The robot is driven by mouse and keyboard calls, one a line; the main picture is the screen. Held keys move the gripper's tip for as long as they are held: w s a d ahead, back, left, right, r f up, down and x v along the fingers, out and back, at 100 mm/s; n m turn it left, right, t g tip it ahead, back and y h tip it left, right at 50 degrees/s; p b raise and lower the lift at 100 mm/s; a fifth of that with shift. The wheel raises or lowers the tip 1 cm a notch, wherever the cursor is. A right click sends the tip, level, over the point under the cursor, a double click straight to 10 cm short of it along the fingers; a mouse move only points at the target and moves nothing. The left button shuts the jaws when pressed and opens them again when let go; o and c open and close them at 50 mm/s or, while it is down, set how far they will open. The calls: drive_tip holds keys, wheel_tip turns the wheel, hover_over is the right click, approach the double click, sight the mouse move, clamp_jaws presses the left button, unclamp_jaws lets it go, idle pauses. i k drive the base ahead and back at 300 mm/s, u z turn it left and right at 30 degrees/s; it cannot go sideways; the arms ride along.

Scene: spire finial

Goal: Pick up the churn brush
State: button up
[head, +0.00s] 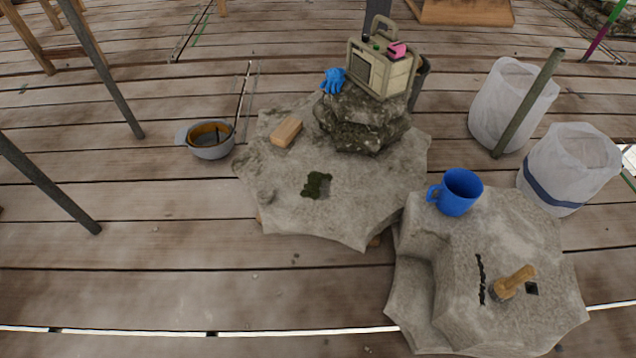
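A short brush (511,284) with a light wooden handle, which looks like the churn brush, lies on the pale stone block (460,240) at the lower right. Its handle points up and to the right, and its darker bristle end is at the lower left. A dark streak and a small dark square lie on the stone on either side of it. My gripper is not in view, so I cannot see what it holds.
A blue mug (456,192) stands behind the brush on the same stone. A larger stone slab (345,215) bears a wooden block (286,132) and a radio-like box (381,68). White sacks (568,165) and a grey pole (529,103) stand at right. Planks at lower left are clear.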

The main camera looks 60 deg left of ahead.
sight(502, 289)
drive_tip(key=z, duration=0.15)
drive_tip(key=k, duration=0.4)
drive_tip(key=u, duration=1.15)
drive_tip(key=i, duration=0.8)
drive_tip(key=z, duration=0.3)
